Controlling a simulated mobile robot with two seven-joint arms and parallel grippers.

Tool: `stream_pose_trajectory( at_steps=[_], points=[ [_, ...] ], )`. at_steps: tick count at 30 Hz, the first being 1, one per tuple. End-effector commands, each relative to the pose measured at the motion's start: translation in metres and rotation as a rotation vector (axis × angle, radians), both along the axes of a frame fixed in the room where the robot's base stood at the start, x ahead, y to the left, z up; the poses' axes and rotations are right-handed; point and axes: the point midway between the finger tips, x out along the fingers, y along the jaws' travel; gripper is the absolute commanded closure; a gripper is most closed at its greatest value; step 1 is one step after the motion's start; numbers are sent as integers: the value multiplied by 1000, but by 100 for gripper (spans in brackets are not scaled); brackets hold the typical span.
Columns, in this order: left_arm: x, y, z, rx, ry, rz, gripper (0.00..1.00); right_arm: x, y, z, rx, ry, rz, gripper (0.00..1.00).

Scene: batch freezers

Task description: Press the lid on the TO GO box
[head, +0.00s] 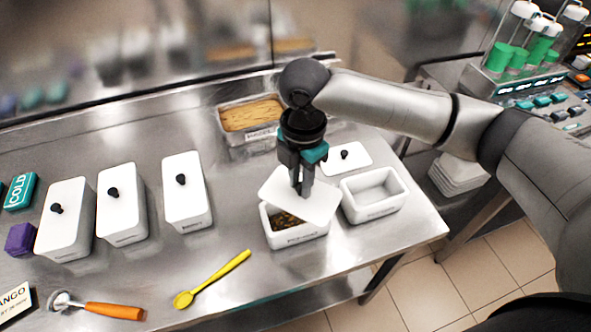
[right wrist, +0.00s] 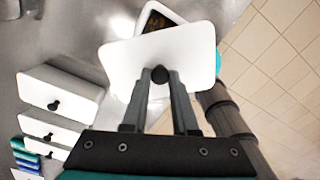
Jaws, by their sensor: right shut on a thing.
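The right gripper (head: 301,188) is shut on the black knob of a white lid (head: 318,205). The lid also shows in the right wrist view (right wrist: 195,48), with the knob between the fingertips. The lid is over a white box (head: 297,240) with dark, speckled contents, turned askew to it. The front left part of the opening is uncovered. Whether the lid touches the rim, I cannot tell. A TO GO label cannot be read on this box. My left gripper is not in view.
An open, empty white box (head: 374,206) stands close on the right, with a loose lid (head: 345,157) behind it. Three lidded boxes (head: 184,190) stand left. A yellow spoon (head: 212,280) and an orange-handled scoop (head: 112,311) lie in front. A tan-filled container (head: 250,136) is behind.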

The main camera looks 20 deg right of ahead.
Motion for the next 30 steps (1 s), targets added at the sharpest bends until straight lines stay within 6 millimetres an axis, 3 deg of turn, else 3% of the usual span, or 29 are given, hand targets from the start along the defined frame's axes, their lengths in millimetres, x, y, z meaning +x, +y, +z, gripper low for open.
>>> stream_pose_trajectory(
  at_steps=[9,15,23,30],
  points=[
    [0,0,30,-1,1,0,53,6,5,-1,-9,-14,551,100],
    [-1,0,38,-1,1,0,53,9,7,-4,-14,-20,764,100],
    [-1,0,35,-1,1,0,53,9,7,-10,-17,-22,833,100],
    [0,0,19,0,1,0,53,9,7,-23,-17,-22,831,100]
  ],
)
